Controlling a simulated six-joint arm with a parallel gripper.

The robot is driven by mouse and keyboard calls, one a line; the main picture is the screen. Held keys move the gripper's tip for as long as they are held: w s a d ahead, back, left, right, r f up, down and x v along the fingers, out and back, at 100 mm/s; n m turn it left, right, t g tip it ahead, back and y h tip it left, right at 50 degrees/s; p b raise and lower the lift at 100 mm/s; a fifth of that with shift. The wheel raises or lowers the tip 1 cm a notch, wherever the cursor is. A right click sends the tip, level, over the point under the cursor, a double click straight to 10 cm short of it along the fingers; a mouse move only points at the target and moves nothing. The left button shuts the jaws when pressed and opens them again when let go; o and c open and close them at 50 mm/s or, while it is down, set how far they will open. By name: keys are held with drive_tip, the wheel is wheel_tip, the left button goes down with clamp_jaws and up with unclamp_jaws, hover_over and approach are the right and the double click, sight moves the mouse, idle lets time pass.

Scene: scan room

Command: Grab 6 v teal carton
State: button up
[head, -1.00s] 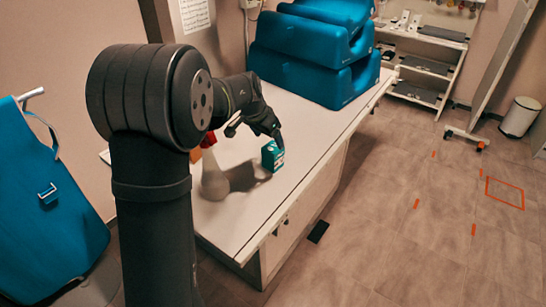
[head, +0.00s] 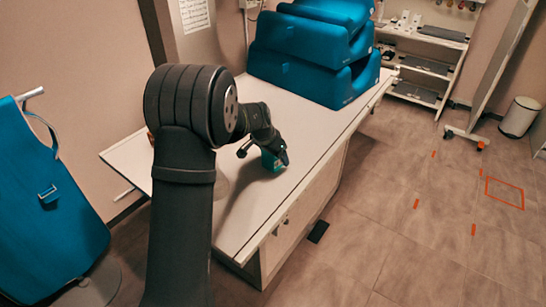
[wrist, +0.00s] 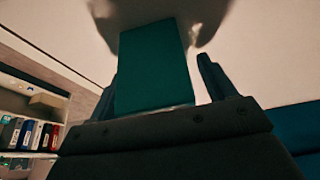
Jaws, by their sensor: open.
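The teal carton (head: 268,163) stands on the white counter near its right edge, and my gripper (head: 279,154) covers most of it in the head view. In the wrist view the teal carton (wrist: 153,68) sits between the two dark fingers of my gripper (wrist: 156,72). The gripper is open. A gap shows between the carton and the right finger; the left finger is very close to the carton, and I cannot tell if it touches.
The white counter (head: 130,158) is bare near its left end. Stacked blue cushions (head: 318,80) stand at its back. My arm hides part of the counter's middle. Shelves (head: 425,68) stand beyond, and a blue chair (head: 50,205) is at left.

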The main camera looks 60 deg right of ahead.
drive_tip(key=shift+c, duration=0.3)
drive_tip(key=c, duration=1)
